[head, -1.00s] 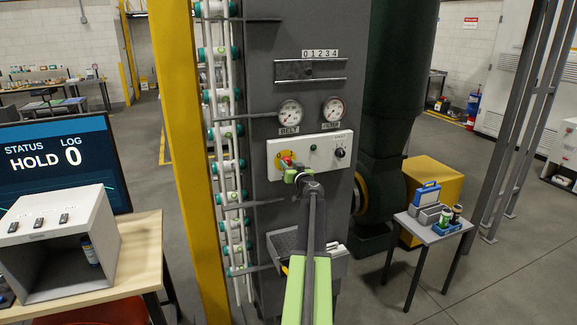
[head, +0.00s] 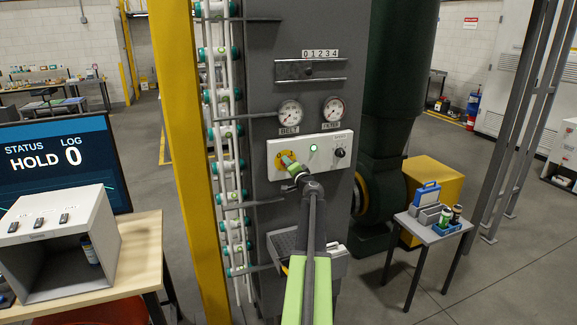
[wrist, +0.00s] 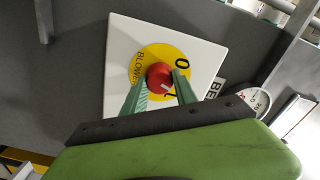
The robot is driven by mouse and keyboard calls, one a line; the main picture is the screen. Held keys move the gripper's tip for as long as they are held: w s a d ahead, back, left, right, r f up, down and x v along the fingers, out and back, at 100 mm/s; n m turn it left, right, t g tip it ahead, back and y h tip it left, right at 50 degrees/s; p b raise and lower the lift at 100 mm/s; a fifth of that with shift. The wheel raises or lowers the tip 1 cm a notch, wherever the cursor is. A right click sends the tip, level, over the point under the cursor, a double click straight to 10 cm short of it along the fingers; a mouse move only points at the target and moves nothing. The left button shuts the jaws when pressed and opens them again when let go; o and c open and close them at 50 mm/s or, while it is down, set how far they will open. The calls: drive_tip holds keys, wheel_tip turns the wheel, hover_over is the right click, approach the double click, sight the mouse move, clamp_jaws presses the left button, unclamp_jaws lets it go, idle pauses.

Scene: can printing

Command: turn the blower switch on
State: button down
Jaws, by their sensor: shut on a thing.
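The blower switch is a red knob (wrist: 159,76) on a round yellow plate (wrist: 180,53) marked 0, 1 and BLOWER, in the wrist view. A short white mark on the knob points toward the 1 side. My gripper (wrist: 160,82) has one green finger on each side of the knob and is shut on it. In the head view my gripper (head: 290,162) reaches the left end of the white control panel (head: 328,137) and hides the knob. Part of the yellow plate (head: 280,156) shows behind the fingers.
A green lamp (head: 314,148) is lit on the panel, with a black knob (head: 340,152) to its right. Two gauges (head: 290,112) sit above. A yellow post (head: 178,150) stands left, and a small table (head: 433,232) right.

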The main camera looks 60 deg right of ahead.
drive_tip(key=m, duration=0.5)
drive_tip(key=shift+m, duration=0.3)
idle(0.5)
drive_tip(key=c, duration=1)
unclamp_jaws()
drive_tip(key=shift+o, duration=0.2)
drive_tip(key=v, duration=1.7)
drive_tip(key=shift+s+a, duration=0.2)
